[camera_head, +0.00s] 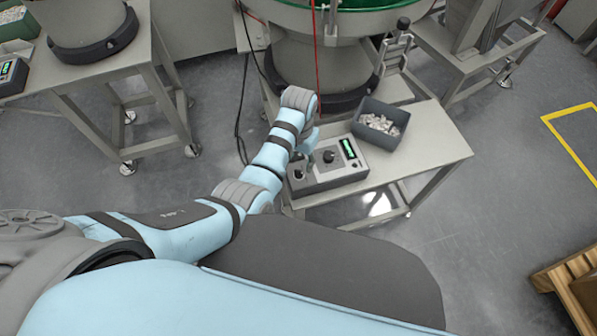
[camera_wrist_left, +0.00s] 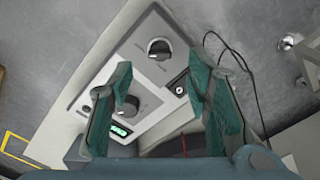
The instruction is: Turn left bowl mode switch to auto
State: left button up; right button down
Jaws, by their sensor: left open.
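The grey bowl control box (camera_head: 325,178) sits on the bench below the feeder bowl, and its panel also fills the middle of the left wrist view (camera_wrist_left: 140,70). A black rotary switch on a pale plate (camera_wrist_left: 159,48) is near the panel's far end. A larger dial (camera_wrist_left: 127,107) lies beside a lit green display (camera_wrist_left: 120,130). A small toggle (camera_wrist_left: 180,90) is to the right. My left gripper (camera_wrist_left: 160,74) is open and empty over the panel, its teal fingers apart. In the head view my left gripper (camera_head: 308,148) hangs above the box and partly hides it. The switch's set position is too small to read.
A dark bin of small parts (camera_head: 380,125) stands right behind the box. The feeder bowl's grey base (camera_head: 315,65) rises behind. A thin red cable (camera_head: 316,45) and black cables (camera_head: 240,125) hang near my arm. The bench's right front (camera_head: 435,150) is clear.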

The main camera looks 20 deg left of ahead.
aim_at(299, 171)
pick_arm(q)
notch_tip(299, 171, down, 6)
jog(key=shift+w+r+b, duration=0.1)
jog(key=shift+b, duration=0.8)
pick_arm(e)
notch_tip(299, 171, down, 2)
jog(key=shift+w+f, duration=0.1)
jog(key=shift+f, duration=0.15)
pick_arm(q)
grip_shut()
